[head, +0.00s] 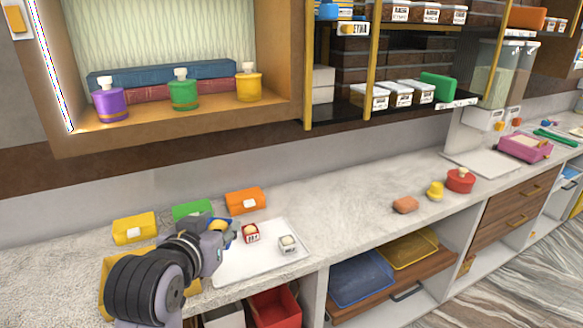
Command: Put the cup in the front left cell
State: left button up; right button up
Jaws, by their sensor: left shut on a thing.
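My left gripper (229,231) reaches in from the lower left over the left edge of a white tray (262,267) on the counter. It is shut on a small blue thing (235,225), mostly hidden by the fingers, so I cannot tell its shape. A small red cup-like piece with a pale top (251,234) stands on the tray just right of the gripper. A similar grey-white piece (288,244) stands further right on it. A yellow-orange container (108,272) is mostly hidden behind my left arm; I cannot make out its cells. My right gripper is not in view.
Yellow (134,229), green (192,210) and orange (245,201) boxes stand behind the tray. A brown block (405,205), yellow piece (435,191) and red jar (460,181) stand further right. The counter between is clear. Wall cabinets (170,125) overhang the back.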

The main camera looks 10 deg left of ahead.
pick_arm(q)
jog(key=shift+w+a+r+p, duration=0.1)
jog(key=shift+w+p, duration=0.2)
jog(key=shift+p, duration=0.05)
jog(key=w+a+f+n+y+p, duration=0.2)
jog(key=w+f+n+y+p, duration=0.1)
jog(key=w+p, duration=0.2)
jog(key=w+a+f+n+g+y+p, duration=0.1)
jog(key=w+a+f+n+y+p, duration=0.2)
jog(key=w, duration=0.7)
jog(key=p, duration=0.2)
jog(key=shift+a+g+y+p, duration=0.3)
jog(key=shift+a+y, duration=0.05)
jog(key=shift+y, duration=0.05)
